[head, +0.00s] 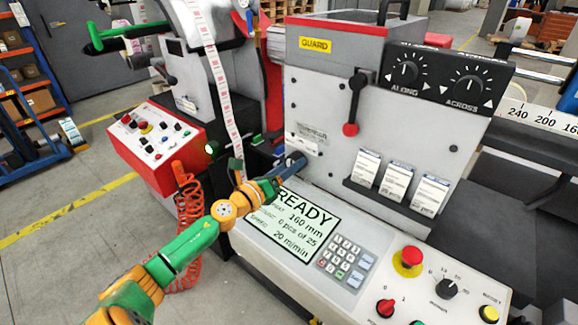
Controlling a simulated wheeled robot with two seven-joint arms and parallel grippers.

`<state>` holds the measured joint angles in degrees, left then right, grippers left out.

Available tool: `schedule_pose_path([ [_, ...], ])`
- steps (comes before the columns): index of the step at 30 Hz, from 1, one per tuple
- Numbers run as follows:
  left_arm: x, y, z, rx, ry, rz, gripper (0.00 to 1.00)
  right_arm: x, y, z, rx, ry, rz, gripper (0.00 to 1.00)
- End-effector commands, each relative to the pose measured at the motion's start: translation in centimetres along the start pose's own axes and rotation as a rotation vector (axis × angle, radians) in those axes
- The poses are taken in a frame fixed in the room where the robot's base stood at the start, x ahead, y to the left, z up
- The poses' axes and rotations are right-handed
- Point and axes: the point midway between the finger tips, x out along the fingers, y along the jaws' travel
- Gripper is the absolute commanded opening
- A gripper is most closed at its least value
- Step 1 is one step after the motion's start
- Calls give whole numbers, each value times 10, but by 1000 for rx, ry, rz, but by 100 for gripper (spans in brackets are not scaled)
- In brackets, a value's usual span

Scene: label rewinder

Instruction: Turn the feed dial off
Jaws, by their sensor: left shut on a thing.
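My left gripper (290,166) reaches in from the lower left to the grey front face of the machine. It is shut on a dark dial at that face, just under a small white label plate (304,144). The fingers hide most of this dial, and its pointer and marks cannot be read. The plate's print is too small to read. On the sloped panel at the lower right, a black dial (446,289) has a numbered scale around it. A red knob (385,308) marked 0 and 1 is left of it. My right gripper is not in view.
The READY screen (294,223) and keypad (345,260) lie below my left gripper. A red stop button (410,257) stands up from the panel. A red-knobbed lever (353,105) hangs above right. A red control box (152,148) and coiled red hose (187,225) are at left.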

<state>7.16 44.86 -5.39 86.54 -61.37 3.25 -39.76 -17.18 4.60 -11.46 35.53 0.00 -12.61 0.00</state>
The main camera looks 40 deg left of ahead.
Motion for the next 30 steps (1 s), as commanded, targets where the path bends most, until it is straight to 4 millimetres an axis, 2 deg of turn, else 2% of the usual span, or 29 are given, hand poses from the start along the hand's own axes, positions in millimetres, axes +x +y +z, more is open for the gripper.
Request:
schedule_pose_path([
  [10,0,0,1,-2,-2,0,8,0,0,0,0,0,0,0],
  [11,0,0,1,-2,-2,0,72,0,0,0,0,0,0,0],
  [13,0,0,0,-1,-1,0,91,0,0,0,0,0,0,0],
  [14,0,0,0,-1,-1,0,94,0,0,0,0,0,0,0],
  [23,-2,0,0,-1,0,0,94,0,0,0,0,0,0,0],
  [26,-11,1,-2,-1,1,1,94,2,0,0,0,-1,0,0],
  [30,-34,2,-4,-1,4,2,94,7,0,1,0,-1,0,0],
])
